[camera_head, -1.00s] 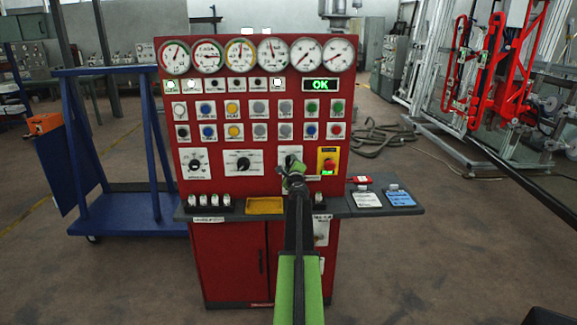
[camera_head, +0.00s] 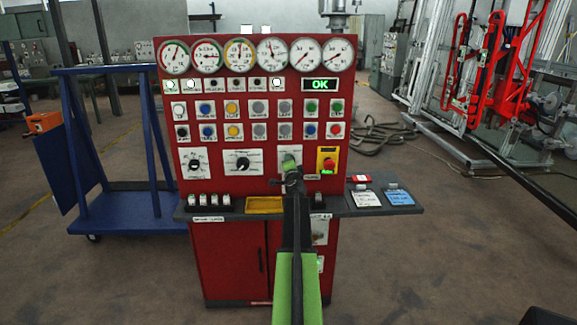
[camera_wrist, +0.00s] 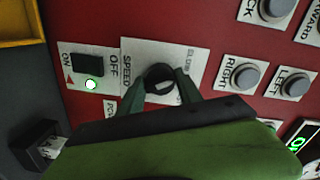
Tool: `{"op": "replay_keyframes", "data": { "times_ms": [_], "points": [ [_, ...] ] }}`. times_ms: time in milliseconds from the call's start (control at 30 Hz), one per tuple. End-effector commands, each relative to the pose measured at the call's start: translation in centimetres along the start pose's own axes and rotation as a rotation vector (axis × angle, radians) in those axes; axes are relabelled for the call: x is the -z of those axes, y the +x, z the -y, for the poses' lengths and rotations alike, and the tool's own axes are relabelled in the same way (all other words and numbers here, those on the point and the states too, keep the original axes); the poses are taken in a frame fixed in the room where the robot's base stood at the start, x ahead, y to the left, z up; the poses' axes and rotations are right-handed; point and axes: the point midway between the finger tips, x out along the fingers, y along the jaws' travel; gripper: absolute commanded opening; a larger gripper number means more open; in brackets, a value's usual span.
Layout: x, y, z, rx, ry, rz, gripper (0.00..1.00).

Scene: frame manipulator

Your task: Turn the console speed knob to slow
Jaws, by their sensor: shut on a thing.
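The console (camera_head: 225,225) is a red cabinet with gauges, buttons and knobs. In the wrist view the speed knob (camera_wrist: 158,74) is a dark round knob with a pale mark, on a white plate (camera_wrist: 182,53) lettered SPEED, with a smaller SLOW label at the upper right. My gripper (camera_wrist: 160,88) has its fingers on both sides of this knob and is shut on it. In the head view my gripper (camera_head: 290,165) is at the rightmost knob plate and covers the knob, so its setting cannot be read there.
A red stop button on a yellow plate (camera_head: 327,160) is just right of my gripper. A grey ledge (camera_head: 345,208) juts out below. In the wrist view, an ON/OFF switch (camera_wrist: 88,64) and the RIGHT (camera_wrist: 240,75) and LEFT (camera_wrist: 293,86) buttons are close by. A blue cart (camera_head: 125,210) stands at left.

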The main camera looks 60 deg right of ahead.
Motion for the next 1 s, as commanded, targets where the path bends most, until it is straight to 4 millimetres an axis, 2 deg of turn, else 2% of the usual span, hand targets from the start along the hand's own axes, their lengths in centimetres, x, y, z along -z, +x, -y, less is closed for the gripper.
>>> {"op": "replay_keyframes", "data": {
  "times_ms": [33,300,800,833,967,1000],
  "points": [
    [0.54,0.04,0.00,-0.001,-0.020,-0.013,0.01],
    [0.49,0.04,0.01,-0.004,-0.094,-0.015,0.01],
    [0.40,0.03,0.04,-0.004,-0.107,-0.015,0.01],
    [0.38,0.03,0.04,-0.004,-0.107,-0.015,0.45],
    [0.22,0.02,0.06,-0.004,-0.106,-0.012,0.62],
    [0.18,0.02,0.06,-0.004,-0.106,-0.011,0.62]
  ]
}}
